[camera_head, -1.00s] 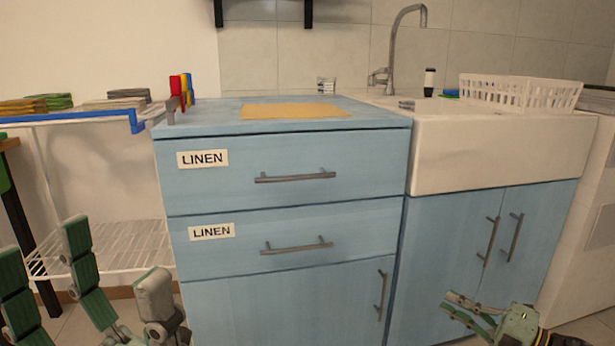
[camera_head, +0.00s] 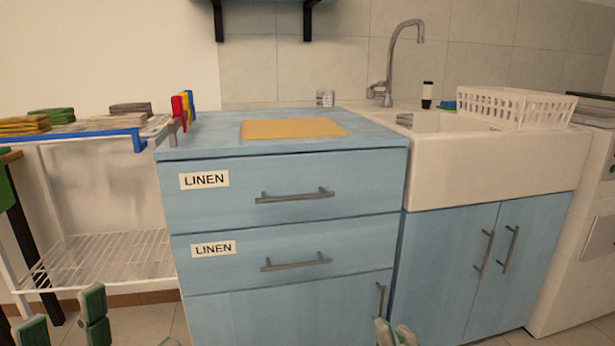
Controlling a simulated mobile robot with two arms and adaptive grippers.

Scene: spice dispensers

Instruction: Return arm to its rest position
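Parts of my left gripper (camera_head: 65,325) show at the bottom left edge, with green-padded fingers spread apart and nothing seen between them. The rest of it is cut off by the frame. The tip of my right gripper (camera_head: 394,333) shows at the bottom edge, in front of the lower blue cabinet door. Only a small part of it is in the frame, so its opening is hard to judge.
A blue cabinet (camera_head: 285,180) with two drawers labelled LINEN stands ahead, both drawers closed. A yellow board (camera_head: 295,128) lies on top. A white sink (camera_head: 490,165) with a white basket (camera_head: 515,107) is at the right. A white wire rack (camera_head: 100,262) stands at the left.

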